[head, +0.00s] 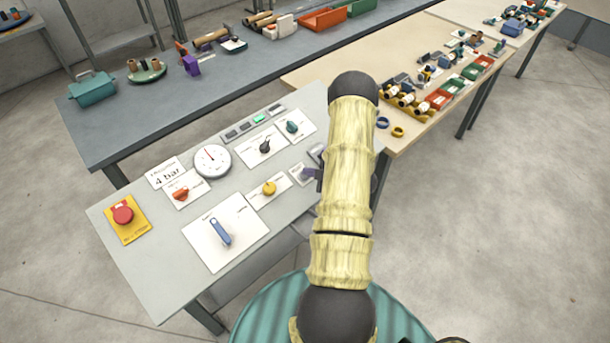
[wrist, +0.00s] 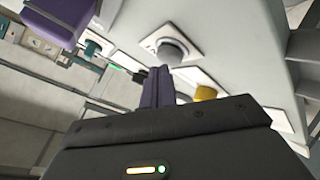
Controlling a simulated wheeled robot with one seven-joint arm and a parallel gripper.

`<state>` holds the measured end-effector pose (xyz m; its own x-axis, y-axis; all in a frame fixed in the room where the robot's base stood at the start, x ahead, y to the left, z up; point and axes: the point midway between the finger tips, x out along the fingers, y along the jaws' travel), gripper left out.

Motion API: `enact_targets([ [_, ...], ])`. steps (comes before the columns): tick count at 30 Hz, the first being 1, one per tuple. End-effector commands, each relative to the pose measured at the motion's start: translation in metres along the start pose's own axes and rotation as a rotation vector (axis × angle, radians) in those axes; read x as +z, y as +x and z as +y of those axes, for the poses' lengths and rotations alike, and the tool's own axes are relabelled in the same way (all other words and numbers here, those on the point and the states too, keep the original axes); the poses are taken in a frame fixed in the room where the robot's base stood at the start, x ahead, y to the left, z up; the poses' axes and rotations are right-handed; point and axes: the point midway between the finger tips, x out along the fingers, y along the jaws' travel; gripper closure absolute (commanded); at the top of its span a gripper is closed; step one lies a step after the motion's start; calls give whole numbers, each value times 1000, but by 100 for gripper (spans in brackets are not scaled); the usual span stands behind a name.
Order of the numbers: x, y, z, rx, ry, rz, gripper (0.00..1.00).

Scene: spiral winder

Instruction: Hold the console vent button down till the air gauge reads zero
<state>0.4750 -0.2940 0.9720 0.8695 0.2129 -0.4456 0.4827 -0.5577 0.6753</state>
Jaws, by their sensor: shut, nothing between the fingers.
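The console (head: 150,275) slopes across the left in the head view. Its round white air gauge (head: 212,160) has a red needle pointing up and slightly left; the numbers are too small to read. A round grey button (wrist: 172,50) on a white plate shows in the wrist view; its label is not legible, so I cannot tell if it is the vent button. My gripper (wrist: 157,72) is shut and empty, its dark purple fingers pointing toward that button. I cannot tell whether they touch it. In the head view my arm hides most of the gripper.
The console also bears a red mushroom knob (head: 123,213), orange handle (head: 181,194), blue lever (head: 220,232), yellow knob (head: 269,187), black knob (head: 265,146), teal knob (head: 292,127) and lit green indicator (head: 260,118). A "4 bar" card (head: 166,173) lies beside the gauge.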

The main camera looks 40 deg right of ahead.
Motion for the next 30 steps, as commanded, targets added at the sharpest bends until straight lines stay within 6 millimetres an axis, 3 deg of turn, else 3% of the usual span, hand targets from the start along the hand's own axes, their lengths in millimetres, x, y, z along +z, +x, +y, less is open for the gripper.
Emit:
enact_targets([
  [30,4,6,-4,0,0,0,100],
])
